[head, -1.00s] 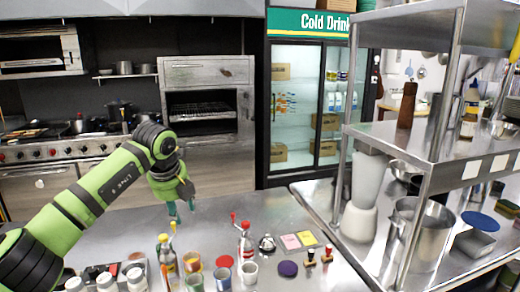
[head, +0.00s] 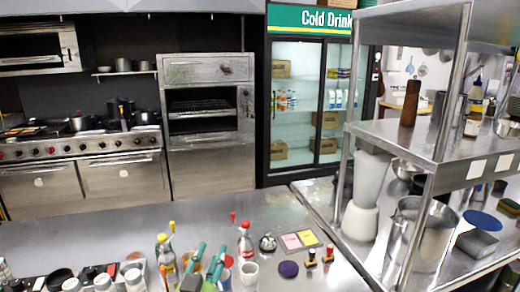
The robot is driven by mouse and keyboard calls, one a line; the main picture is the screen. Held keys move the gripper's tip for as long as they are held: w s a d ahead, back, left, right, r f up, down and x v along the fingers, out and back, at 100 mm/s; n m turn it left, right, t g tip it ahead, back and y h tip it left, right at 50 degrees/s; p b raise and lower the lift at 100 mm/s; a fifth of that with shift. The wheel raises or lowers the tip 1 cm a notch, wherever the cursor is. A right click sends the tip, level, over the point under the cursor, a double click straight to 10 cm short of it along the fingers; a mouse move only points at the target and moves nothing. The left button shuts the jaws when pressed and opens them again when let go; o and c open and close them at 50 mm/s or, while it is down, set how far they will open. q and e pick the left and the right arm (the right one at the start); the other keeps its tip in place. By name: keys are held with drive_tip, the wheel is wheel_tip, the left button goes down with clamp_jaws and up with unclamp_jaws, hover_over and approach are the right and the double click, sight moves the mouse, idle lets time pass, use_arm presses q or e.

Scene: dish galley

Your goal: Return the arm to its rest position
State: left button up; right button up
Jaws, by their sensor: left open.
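My left gripper (head: 209,256) shows at the bottom edge of the head view, left of centre. Its two teal fingers point away from me over the counter and stand apart, with nothing seen between them. The rest of my left arm is out of the picture below. The gripper hides part of the cups behind it. My right gripper is not in view.
A steel counter (head: 90,230) lies ahead. Near the gripper stand a yellow-capped bottle (head: 164,255), a red-topped bottle (head: 245,243) and a white cup (head: 249,272). A tray of jars (head: 133,279) is at left. A steel shelf unit (head: 395,137) stands at right.

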use_arm(q)
drive_tip(key=s+a+f+n+g+y, duration=0.4)
drive_tip(key=s+a+f+g, duration=0.15)
drive_tip(key=f, duration=0.55)
drive_tip(key=s+a+f+n+g, duration=0.1)
drive_tip(key=s+f+g, duration=0.25)
drive_tip(key=s, duration=0.45)
drive_tip(key=s+a+f+g+h, duration=0.1)
drive_tip(key=s+f+g, duration=0.3)
drive_tip(key=s, duration=0.5)
drive_tip(key=s+a+f+n+g, duration=0.1)
drive_tip(key=s+f+g, duration=0.2)
drive_tip(key=s+f, duration=0.4)
drive_tip(key=s+f+g+b, duration=0.1)
drive_tip(key=s+f+b, duration=0.15)
drive_tip(key=f, duration=1.15)
drive_tip(key=s+f+b, duration=0.1)
drive_tip(key=f+b, duration=0.2)
drive_tip(key=f, duration=1)
drive_tip(key=s+a+f+b, duration=0.1)
drive_tip(key=s+f+b, duration=0.1)
drive_tip(key=s+f, duration=0.6)
drive_tip(key=s+a+f+g+b, duration=0.1)
drive_tip(key=s+a+f+b, duration=0.1)
drive_tip(key=s+f, duration=0.5)
wheel_tip(320, 180, down, 4)
drive_tip(key=shift+s+r+m, duration=0.1)
drive_tip(key=shift+s+m, duration=0.3)
